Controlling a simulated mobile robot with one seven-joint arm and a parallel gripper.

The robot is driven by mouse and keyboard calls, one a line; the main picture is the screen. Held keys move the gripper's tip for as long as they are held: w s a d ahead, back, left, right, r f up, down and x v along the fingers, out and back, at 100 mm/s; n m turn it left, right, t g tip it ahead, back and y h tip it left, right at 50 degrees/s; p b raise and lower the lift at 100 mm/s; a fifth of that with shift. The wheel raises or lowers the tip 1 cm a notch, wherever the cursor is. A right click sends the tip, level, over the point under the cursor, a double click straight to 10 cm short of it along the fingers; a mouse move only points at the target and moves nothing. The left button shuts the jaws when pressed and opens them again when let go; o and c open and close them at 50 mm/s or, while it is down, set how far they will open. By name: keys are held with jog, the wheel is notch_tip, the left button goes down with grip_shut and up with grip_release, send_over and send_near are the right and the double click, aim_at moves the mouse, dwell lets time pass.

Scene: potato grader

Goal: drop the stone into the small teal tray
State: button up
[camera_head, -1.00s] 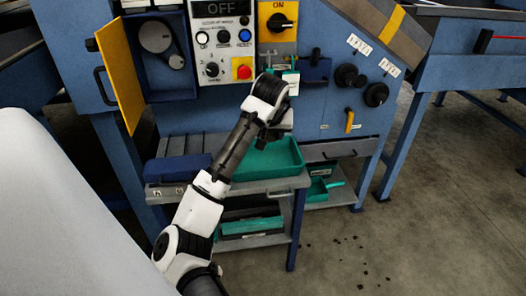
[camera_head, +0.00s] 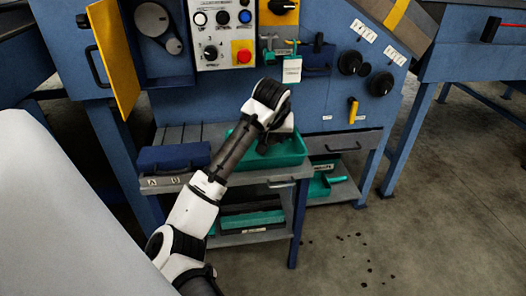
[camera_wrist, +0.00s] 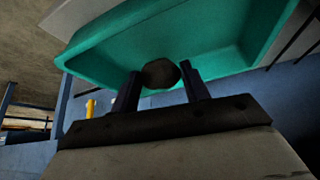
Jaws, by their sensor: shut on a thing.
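My gripper (camera_wrist: 160,72) is shut on a dark brownish stone (camera_wrist: 161,73), which sits between its two fingertips in the wrist view. A teal tray (camera_wrist: 105,50) fills the upper part of that view, behind the stone. In the head view the teal tray (camera_head: 294,156) stands on the top shelf of a grey bench, and my gripper (camera_head: 264,147) is low over its left part. The stone cannot be made out in the head view. Whether the stone touches the tray is not clear.
A dark blue case (camera_head: 174,157) lies left of the tray. More teal containers sit lower, on the bench's lower shelf (camera_head: 250,220) and at the right (camera_head: 322,185). The blue machine with its control panel (camera_head: 222,35) rises behind. An open yellow door (camera_head: 113,55) stands at left.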

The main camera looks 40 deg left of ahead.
jog(key=o, duration=1.1)
jog(key=shift+r, duration=0.1)
jog(key=p+v, duration=0.2)
jog(key=v, duration=1.1)
jog(key=shift+s+d+r, duration=0.15)
jog(key=shift+d+r, duration=0.05)
jog(key=shift+r, duration=0.1)
